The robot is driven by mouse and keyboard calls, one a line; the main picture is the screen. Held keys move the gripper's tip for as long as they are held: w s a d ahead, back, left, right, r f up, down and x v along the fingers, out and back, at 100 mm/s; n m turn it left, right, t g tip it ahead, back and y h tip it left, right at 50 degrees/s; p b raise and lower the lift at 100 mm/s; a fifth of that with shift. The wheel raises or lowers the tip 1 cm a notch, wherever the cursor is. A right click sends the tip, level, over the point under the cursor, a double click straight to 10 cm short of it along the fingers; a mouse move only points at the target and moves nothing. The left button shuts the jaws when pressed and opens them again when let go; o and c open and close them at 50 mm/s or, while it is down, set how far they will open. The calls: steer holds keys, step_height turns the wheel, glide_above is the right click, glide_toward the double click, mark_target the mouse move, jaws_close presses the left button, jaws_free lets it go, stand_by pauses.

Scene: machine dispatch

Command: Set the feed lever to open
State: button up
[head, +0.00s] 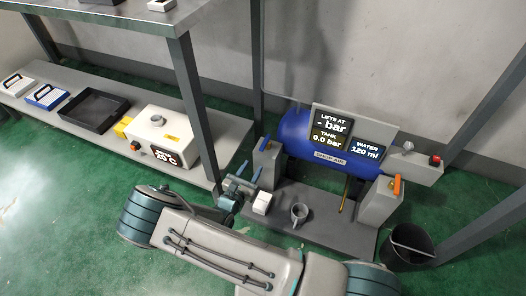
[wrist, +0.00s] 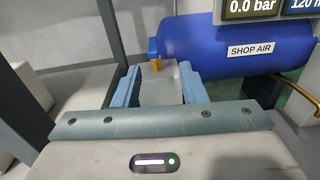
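The left lever (head: 265,143) is on the left post (head: 266,163). The right lever (head: 397,185) stands roughly upright on the right post (head: 373,207). No readable label tells which is the feed lever. My gripper (head: 248,171) is open and empty, just in front and left of the left post. In the wrist view my gripper (wrist: 158,70) has its two blue fingers apart, with the grey post and the left lever (wrist: 155,55) seen between them. Contact cannot be told.
A dark bucket (head: 408,246) stands at right. Shelf uprights (head: 193,100) rise at left. A red button (head: 435,160) sits right of the displays.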

mark_target(260, 150)
steer(key=shift+n+t+y, duration=0.3)
steer(key=shift+n+y, duration=0.1)
steer(key=shift+n, duration=0.1)
steer(key=b+x, duration=0.1)
steer(key=x, duration=0.3)
steer(key=f+b+x, duration=0.1)
steer(key=x, duration=0.3)
steer(key=b+x, duration=0.2)
steer(key=x, duration=0.2)
steer(key=shift+w+a+f, duration=0.1)
steer(key=shift+a+f, duration=0.2)
steer(key=shift+a, duration=0.05)
steer(key=shift+x, duration=0.75)
steer(key=shift+r, duration=0.1)
jaws_close()
